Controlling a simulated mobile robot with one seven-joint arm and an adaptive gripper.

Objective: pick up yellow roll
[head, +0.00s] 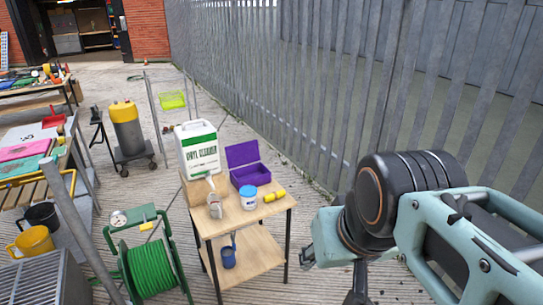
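A small yellow roll (274,196) lies on its side near the right edge of the small wooden table's top (238,217). It is just right of a white tub with a blue lid (248,197) and in front of an open purple box (250,174). My arm reaches in from the right. The dark part of my gripper (358,290) shows at the bottom edge, right of the table and apart from the roll. Its fingertips are cut off or hidden, so whether it is open or shut does not show.
A white vinyl cleaner jug (198,150) and a metal mug (214,205) share the tabletop. A blue mug (228,257) stands on the lower shelf. A green hose reel (150,268) is at left. A metal fence (300,90) runs behind; ground between fence and table is clear.

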